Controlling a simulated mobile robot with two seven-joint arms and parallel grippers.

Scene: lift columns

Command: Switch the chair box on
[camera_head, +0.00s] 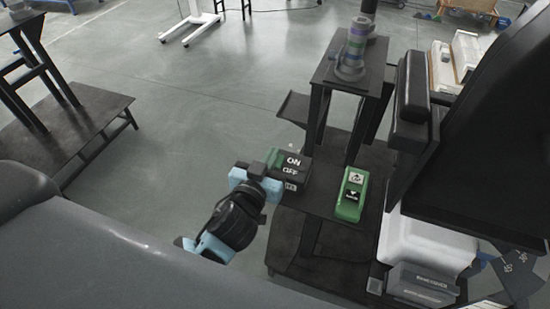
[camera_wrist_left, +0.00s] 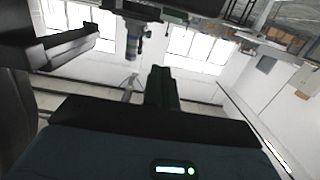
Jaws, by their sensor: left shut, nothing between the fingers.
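A green box (camera_head: 274,159) with a black front marked ON and OFF (camera_head: 291,167) stands at the middle of the head view, at the left edge of a dark shelf. I cannot tell whether it is the chair box. My left gripper (camera_head: 268,168) is right beside it, at its left side; whether they touch is unclear. The gripper is shut and empty; its dark fingers show in the left wrist view (camera_wrist_left: 163,88). A second green box (camera_head: 351,196) with two symbol buttons lies on the shelf to the right. My right gripper is not in view.
A dark stand (camera_head: 346,76) bears a banded cylinder (camera_head: 355,50). A large black chair-like seat (camera_head: 490,130) fills the right side, with a grey box (camera_head: 424,283) below. A dark table (camera_head: 85,120) stands at left. The floor between is clear.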

